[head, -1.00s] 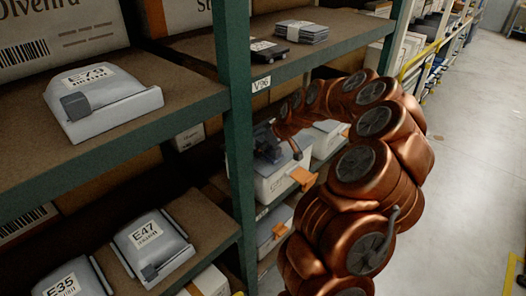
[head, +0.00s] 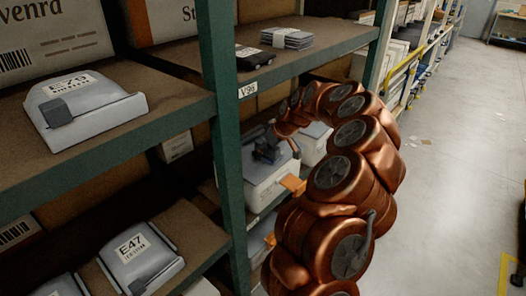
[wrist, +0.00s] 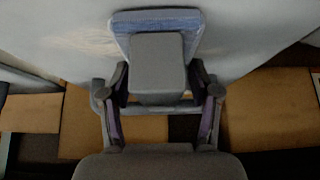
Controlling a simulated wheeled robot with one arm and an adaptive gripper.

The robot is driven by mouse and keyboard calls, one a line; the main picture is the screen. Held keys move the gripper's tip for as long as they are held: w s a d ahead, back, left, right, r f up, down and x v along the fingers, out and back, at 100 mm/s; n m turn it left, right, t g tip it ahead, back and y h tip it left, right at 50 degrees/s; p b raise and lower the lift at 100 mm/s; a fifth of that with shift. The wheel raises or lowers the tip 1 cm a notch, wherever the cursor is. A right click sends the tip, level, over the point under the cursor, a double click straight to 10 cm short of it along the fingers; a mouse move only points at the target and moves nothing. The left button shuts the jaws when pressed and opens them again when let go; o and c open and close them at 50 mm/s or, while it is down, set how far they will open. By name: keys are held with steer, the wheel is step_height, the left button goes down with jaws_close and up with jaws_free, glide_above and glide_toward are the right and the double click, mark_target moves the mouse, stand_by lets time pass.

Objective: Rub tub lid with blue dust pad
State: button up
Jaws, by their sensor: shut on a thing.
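The blue dust pad (wrist: 157,20) with its grey block handle shows in the wrist view. My gripper (wrist: 159,88) is shut on the handle, with one finger on each side. In the head view my gripper (head: 267,150) is over the lid of a white tub (head: 265,188) with an orange latch, on the shelf behind the green post. The pale grey lid (wrist: 245,35) lies under the pad in the wrist view, with a faint tan dusty patch (wrist: 92,38) to the pad's left. The pad appears to be on the lid; its underside is hidden.
The green rack post (head: 222,130) stands close to the left of my gripper. A shelf board (head: 300,58) lies above the tub. Another white tub (head: 315,140) stands just behind. Grey cases (head: 85,105) sit on the left shelves.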

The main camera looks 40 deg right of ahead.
mark_target(283, 143)
steer(key=shift+w+d+r+b, duration=0.1)
steer(key=shift+w+d+b, duration=0.15)
steer(key=shift+d, duration=0.6)
steer(key=shift+w+d+b, duration=0.15)
steer(key=shift+d+b, duration=0.2)
steer(key=shift+d, duration=0.45)
steer(key=shift+w+d+f+b, duration=0.2)
steer(key=shift+d+b, duration=0.1)
steer(key=shift+d, duration=0.3)
steer(key=shift+w+d+b, duration=0.15)
steer(key=shift+d+b, duration=0.1)
steer(key=shift+d, duration=0.7)
steer(key=shift+w+d+b, duration=0.2)
steer(key=shift+d, duration=0.7)
steer(key=shift+w+d+b, duration=0.15)
steer(key=shift+d+b, duration=0.1)
steer(key=shift+d, duration=0.7)
steer(key=shift+b, duration=0.3)
steer(key=shift+r, duration=0.1)
